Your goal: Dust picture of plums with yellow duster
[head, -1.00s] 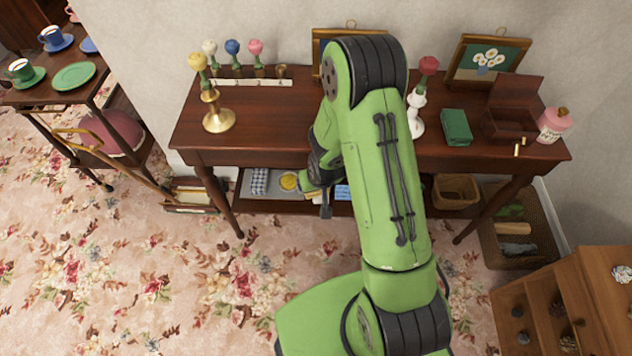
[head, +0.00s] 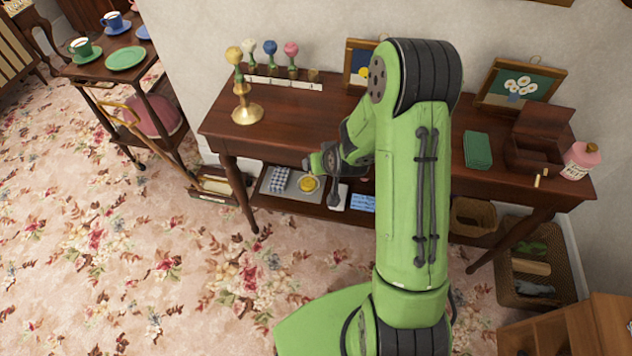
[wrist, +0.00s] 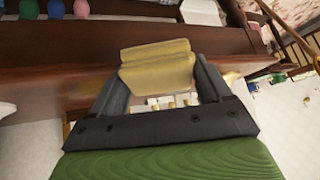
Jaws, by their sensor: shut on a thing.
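My gripper (wrist: 160,78) is shut on a dull yellow, flat-faced thing (wrist: 158,52), which looks like the yellow duster. It sits between the two dark fingers in the wrist view. In the head view my green arm hides most of the table's middle, and what the gripper holds cannot be made out there. A framed picture (head: 357,62) with blue and yellow in it stands at the back of the table, partly behind my arm. Another framed picture (head: 521,84) shows white flowers. I cannot make out any plums.
The dark wooden table (head: 225,125) carries a brass candlestick (head: 247,112), a rack of coloured knobs (head: 285,82), a green box (head: 478,150) and a pink jar (head: 580,160). A tray (head: 275,188) lies on its lower shelf. A trolley (head: 85,70) stands left. Flowered carpet lies open in front.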

